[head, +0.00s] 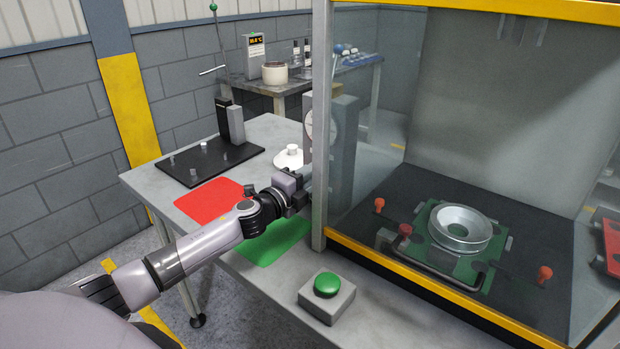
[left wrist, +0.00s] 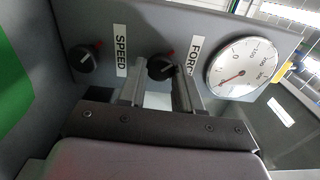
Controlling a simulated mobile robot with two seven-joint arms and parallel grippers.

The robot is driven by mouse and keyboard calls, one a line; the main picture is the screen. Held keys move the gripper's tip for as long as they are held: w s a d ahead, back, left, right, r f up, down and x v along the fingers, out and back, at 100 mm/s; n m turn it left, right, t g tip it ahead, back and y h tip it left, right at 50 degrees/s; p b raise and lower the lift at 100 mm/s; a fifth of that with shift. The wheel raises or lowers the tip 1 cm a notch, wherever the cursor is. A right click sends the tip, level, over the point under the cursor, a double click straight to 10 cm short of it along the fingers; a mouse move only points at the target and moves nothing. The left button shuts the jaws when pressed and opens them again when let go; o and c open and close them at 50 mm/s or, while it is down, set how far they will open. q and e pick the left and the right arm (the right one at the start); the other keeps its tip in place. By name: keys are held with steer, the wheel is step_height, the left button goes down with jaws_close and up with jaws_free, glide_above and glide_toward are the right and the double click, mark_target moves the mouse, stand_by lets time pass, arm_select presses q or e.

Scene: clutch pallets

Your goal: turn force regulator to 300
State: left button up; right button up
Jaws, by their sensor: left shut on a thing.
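The force regulator is a black knob (left wrist: 161,67) with a red mark beside the FORCE label (left wrist: 193,62) on a grey panel. My left gripper (left wrist: 160,88) is shut on this knob in the left wrist view, one finger on each side. Beside the label is a round white force gauge (left wrist: 240,66) with a red needle; its exact reading is too small to tell. In the head view my left gripper (head: 303,190) reaches the grey control box (head: 343,140) behind the frame post, and the knob is hidden there. My right gripper is not in view.
A second black knob (left wrist: 84,58) sits beside the SPEED label (left wrist: 121,50). The glazed press enclosure's yellow edge (head: 420,283) and grey post (head: 320,110) stand close to my left arm. A green button (head: 327,284) is in front. Red (head: 209,199) and green (head: 270,243) mats lie on the table.

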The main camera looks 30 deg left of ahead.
arm_select(q)
steer(key=shift+f+m, duration=0.15)
steer(key=shift+m, duration=3.95)
steer(key=o, duration=1)
steer(key=shift+s+a, duration=0.1)
steer(key=shift+s+a+b, duration=0.15)
steer(key=shift+s+b, duration=0.15)
steer(key=shift+s, duration=1.45)
steer(key=shift+s+a+b, duration=0.1)
steer(key=shift+s+b, duration=0.2)
steer(key=shift+s, duration=1.45)
